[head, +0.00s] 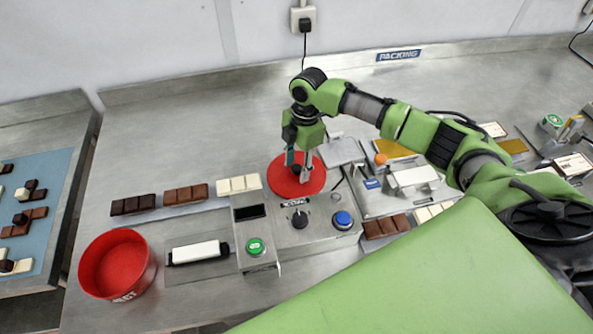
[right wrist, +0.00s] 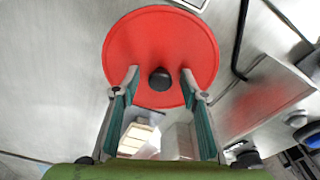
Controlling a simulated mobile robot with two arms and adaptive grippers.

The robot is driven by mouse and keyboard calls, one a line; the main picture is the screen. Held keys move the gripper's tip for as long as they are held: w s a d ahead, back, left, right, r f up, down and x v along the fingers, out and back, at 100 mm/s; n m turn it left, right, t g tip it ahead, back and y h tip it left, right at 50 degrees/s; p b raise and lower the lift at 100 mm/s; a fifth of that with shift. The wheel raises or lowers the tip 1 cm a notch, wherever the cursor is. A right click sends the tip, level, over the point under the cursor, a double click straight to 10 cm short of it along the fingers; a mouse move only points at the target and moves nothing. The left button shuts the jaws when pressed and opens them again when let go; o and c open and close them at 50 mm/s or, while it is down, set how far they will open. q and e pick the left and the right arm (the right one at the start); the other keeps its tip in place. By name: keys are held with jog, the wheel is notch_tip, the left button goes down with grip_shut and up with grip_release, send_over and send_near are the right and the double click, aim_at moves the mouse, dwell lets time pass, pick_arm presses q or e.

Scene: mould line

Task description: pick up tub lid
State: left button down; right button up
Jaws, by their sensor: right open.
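The tub lid (head: 309,184) is a flat red disc with a small black knob in its middle. It lies on the steel bench behind the control box. In the right wrist view the lid (right wrist: 150,38) fills the upper middle, and its black knob (right wrist: 160,79) shows between and just beyond the fingertips. My right gripper (head: 297,175) points down over the lid, open, with its two fingers (right wrist: 164,82) either side of the knob. I cannot tell whether the fingertips touch the lid. My left gripper is not in view.
The control box (head: 318,230) with a blue button and a green button stands just in front of the lid. A red tub (head: 117,264) stands at the front left. Chocolate bars (head: 185,194) lie left of the lid, and a metal tray (head: 405,198) lies right.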

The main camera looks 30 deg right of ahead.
grip_shut()
jog(key=shift+r, duration=0.15)
